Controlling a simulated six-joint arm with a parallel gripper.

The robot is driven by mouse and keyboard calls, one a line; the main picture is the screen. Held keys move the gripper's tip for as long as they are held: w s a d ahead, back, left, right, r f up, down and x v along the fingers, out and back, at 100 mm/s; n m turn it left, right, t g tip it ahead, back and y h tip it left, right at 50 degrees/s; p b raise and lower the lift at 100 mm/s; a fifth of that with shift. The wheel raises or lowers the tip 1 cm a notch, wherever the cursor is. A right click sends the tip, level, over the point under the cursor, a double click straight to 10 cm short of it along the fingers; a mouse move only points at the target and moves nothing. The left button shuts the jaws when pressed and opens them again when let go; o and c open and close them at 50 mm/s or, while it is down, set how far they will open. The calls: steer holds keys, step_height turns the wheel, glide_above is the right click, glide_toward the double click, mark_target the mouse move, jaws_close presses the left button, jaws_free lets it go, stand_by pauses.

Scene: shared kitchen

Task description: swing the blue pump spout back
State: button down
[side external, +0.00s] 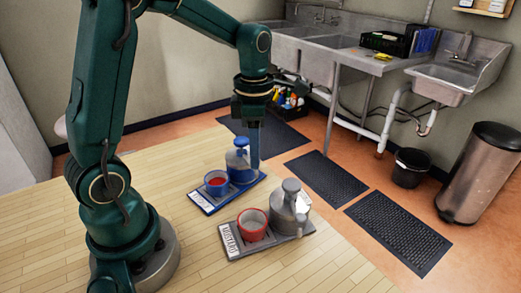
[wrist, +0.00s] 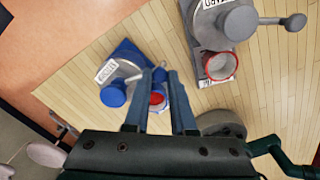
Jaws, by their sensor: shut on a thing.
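The blue pump (side external: 237,166) stands upright on a blue tray (side external: 208,208); its blue knob (wrist: 113,95) shows in the wrist view. Its thin grey spout (wrist: 133,78) reaches from the knob side toward my fingertips. My gripper (side external: 254,162) points down at the right side of the pump. In the wrist view, my gripper (wrist: 160,73) has its two fingers close about the spout's end, shut on it, with the exact contact partly hidden.
The wooden table (side external: 180,180) is clear at left. Sinks and a bin stand beyond.

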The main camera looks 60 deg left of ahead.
steer(key=shift+w, duration=0.15)
stand_by(0.4)
steer(key=c, duration=0.7)
jaws_free()
steer(key=shift+c, duration=0.2)
steer(key=shift+r, duration=2.6)
